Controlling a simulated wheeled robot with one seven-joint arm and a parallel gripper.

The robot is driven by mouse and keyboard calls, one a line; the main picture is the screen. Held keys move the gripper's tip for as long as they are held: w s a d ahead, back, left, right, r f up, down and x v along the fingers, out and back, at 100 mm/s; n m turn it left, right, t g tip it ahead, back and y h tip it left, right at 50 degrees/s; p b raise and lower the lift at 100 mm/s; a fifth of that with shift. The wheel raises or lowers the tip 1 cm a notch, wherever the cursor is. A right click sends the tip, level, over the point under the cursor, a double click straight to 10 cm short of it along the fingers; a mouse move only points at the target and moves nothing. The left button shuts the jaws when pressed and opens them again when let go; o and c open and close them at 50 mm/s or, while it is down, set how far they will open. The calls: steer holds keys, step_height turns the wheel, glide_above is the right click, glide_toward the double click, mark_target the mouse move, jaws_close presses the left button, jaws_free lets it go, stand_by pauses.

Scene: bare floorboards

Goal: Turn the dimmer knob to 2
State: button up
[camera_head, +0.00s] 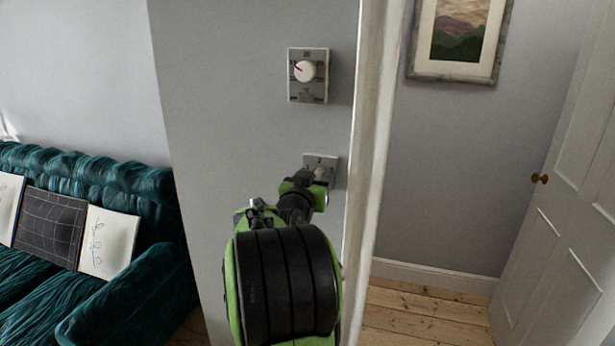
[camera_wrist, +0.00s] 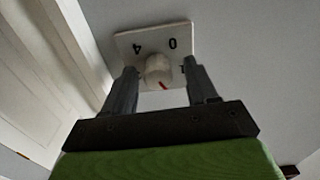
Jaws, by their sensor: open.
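The dimmer is a pale square wall plate (camera_wrist: 122,43) with a round white knob (camera_wrist: 158,72) bearing a red mark. In the wrist view the numbers 4 and 0 show upside down, and a 1 is partly hidden by the right finger. The red mark lies at the knob's lower side, slightly right of its middle. My gripper (camera_wrist: 161,75) is open, with one finger on each side of the knob; contact cannot be told. In the head view my gripper (camera_head: 314,177) is at the lower wall plate (camera_head: 327,160) and hides most of it, including its knob.
A white door frame (camera_head: 373,150) stands close to the right. A teal sofa (camera_head: 150,290) with cushions is at left; a white door (camera_head: 560,190) is at far right.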

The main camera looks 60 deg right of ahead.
steer(key=shift+c, duration=0.2)
steer(key=c, duration=1)
steer(key=m+b, duration=0.5)
steer(key=b, duration=0.3)
steer(key=shift+w, duration=0.1)
steer(key=o, duration=1)
steer(key=shift+w, duration=0.15)
steer(key=shift+o, duration=0.2)
